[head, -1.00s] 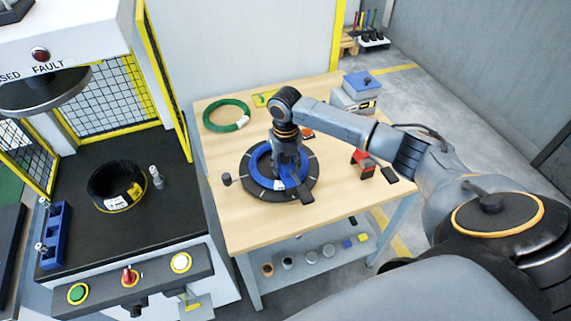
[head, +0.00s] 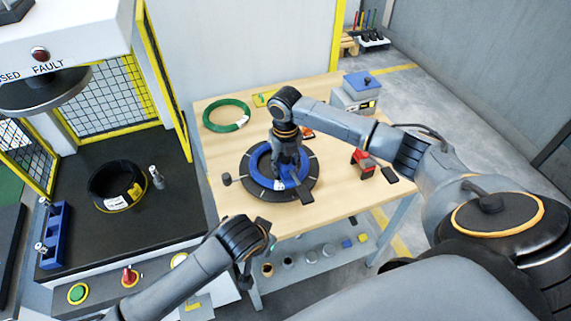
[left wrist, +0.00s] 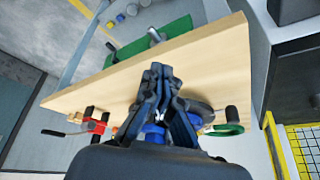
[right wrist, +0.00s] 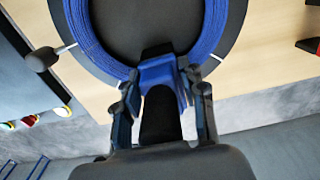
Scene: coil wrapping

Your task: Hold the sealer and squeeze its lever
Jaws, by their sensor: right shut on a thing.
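A red and black tool (head: 362,163), which looks like the sealer, stands on the table right of the blue coil; it also shows in the left wrist view (left wrist: 97,123). I cannot make out its lever clearly. The blue coil (head: 256,166) lies on a round black stand (head: 263,188).
A green coil (head: 227,116) lies at the table's back left. A grey box (head: 356,95) stands at the back right. My right arm passes over the table's right half. A machine bed with a black coil (head: 116,186) is at left. Bare table (head: 335,205) shows at front right.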

